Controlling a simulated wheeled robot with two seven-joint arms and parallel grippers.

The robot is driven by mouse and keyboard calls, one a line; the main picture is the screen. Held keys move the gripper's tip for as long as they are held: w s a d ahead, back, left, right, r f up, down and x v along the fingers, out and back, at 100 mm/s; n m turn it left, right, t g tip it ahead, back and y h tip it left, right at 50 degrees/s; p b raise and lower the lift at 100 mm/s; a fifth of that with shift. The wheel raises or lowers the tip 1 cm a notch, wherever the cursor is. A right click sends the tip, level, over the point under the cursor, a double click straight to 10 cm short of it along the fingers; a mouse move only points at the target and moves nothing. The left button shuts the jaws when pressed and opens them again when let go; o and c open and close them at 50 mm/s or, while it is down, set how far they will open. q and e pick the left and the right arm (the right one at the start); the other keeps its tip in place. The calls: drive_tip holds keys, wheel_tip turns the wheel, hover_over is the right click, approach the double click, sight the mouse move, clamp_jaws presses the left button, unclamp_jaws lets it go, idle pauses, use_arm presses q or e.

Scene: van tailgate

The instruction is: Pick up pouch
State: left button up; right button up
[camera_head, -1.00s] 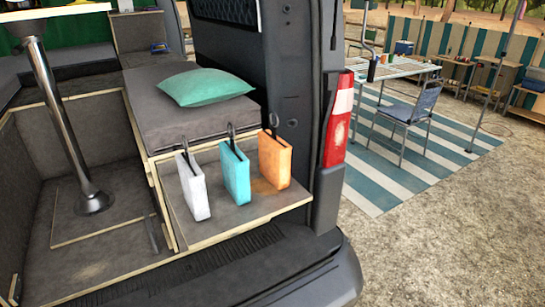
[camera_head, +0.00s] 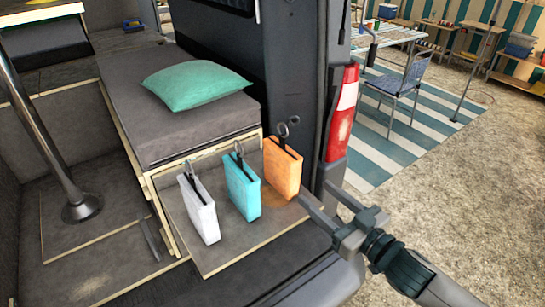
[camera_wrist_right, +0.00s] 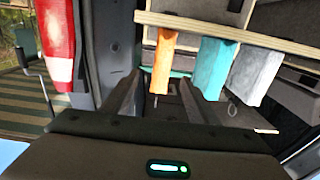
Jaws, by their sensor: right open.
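Three upright pouches with dark top edges and ring handles stand in a row on the wooden ledge (camera_head: 235,255) at the van's rear. They are a white pouch (camera_head: 200,212), a teal pouch (camera_head: 242,188) and an orange pouch (camera_head: 283,168). My right gripper (camera_head: 318,196) is open and empty, to the right of the orange pouch and nearest to it. In the right wrist view the orange pouch (camera_wrist_right: 164,60) shows beyond the gap between the fingers (camera_wrist_right: 157,88). The teal pouch (camera_wrist_right: 215,66) and white pouch (camera_wrist_right: 254,72) lie further right there. My left gripper is not in view.
A green pillow (camera_head: 195,87) lies on the grey cushion (camera_head: 170,125) behind the pouches. The red and white tail light (camera_head: 342,115) and dark door pillar stand close to my right gripper. A table leg (camera_head: 45,145) stands at left.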

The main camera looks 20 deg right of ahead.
sight(297, 175)
drive_tip(key=p+x, duration=0.1)
drive_tip(key=x, duration=0.2)
drive_tip(key=r+p+x, duration=0.1)
drive_tip(key=p+x, duration=0.1)
drive_tip(key=x, duration=0.2)
drive_tip(key=p+x, duration=0.1)
drive_tip(key=x, duration=0.3)
drive_tip(key=shift+a+r, duration=0.2)
drive_tip(key=shift+r, duration=0.05)
drive_tip(key=shift+w+a+f, duration=0.15)
drive_tip(key=shift+w+a, duration=0.05)
drive_tip(key=shift+w, duration=0.4)
drive_tip(key=shift+p, duration=0.35)
